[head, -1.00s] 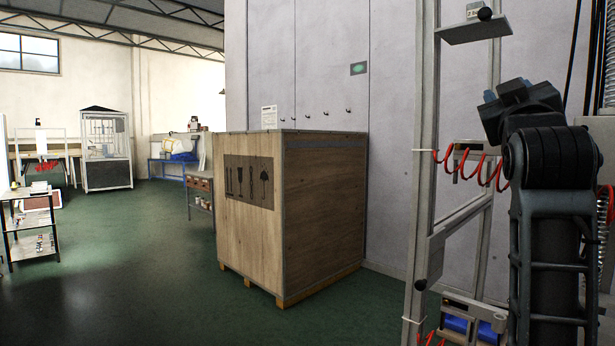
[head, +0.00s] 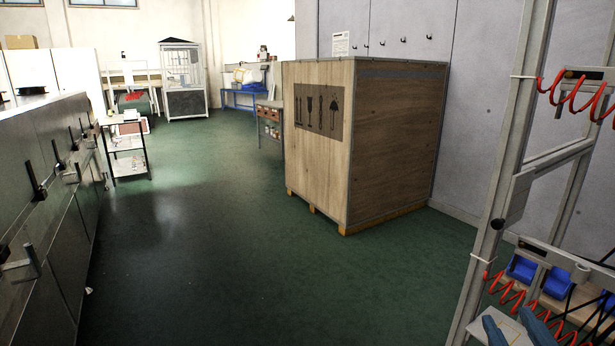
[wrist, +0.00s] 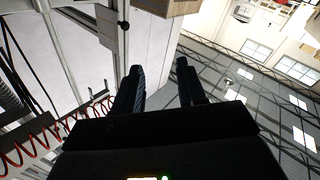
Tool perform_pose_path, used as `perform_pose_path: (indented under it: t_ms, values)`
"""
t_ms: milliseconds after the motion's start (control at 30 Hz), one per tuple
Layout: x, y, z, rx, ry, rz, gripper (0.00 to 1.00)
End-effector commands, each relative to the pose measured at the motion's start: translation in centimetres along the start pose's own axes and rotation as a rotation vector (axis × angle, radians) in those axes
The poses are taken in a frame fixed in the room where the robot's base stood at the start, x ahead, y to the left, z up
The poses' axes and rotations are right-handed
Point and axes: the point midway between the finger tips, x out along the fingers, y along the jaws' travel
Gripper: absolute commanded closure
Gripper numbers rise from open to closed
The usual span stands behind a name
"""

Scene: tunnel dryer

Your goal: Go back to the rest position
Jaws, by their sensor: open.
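My gripper (wrist: 160,70) shows in the wrist view with its two dark fingers spread apart and nothing between them. It is open and empty. In the head view, two blue-grey fingertips (head: 515,328) of my gripper show at the bottom edge, right of the middle, in front of the metal frame. The rest of my arm is out of the head view.
A metal frame (head: 506,190) with red coiled hoses (head: 575,98) and blue bins (head: 557,282) stands close on the right. A wooden crate (head: 393,150) stands mid-right. Grey cabinets (head: 60,215) with handles line the left. Green floor (head: 210,235) between is clear.

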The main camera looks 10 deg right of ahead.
Motion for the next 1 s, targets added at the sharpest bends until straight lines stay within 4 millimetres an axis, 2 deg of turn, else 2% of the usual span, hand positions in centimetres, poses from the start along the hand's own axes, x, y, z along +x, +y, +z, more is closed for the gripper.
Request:
perform_pose_path:
  t_ms: [33, 100, 300, 500, 700, 833, 1000]
  values:
    - [-1.9, -1.0, 1.1, 0.015, -0.022, -0.03, 0.6]
    - [-4.4, -2.0, 2.2, 0.04, -0.04, -0.065, 0.6]
    - [-11.6, -4.2, 4.5, 0.114, -0.102, -0.156, 0.6]
    - [-18.9, -5.1, 5.5, 0.192, -0.171, -0.231, 0.6]
    - [-25.5, -4.8, 5.5, 0.264, -0.245, -0.286, 0.6]
    - [-28.4, -4.3, 5.1, 0.298, -0.279, -0.306, 0.6]
    - [-30.1, -3.9, 4.8, 0.32, -0.302, -0.316, 0.6]
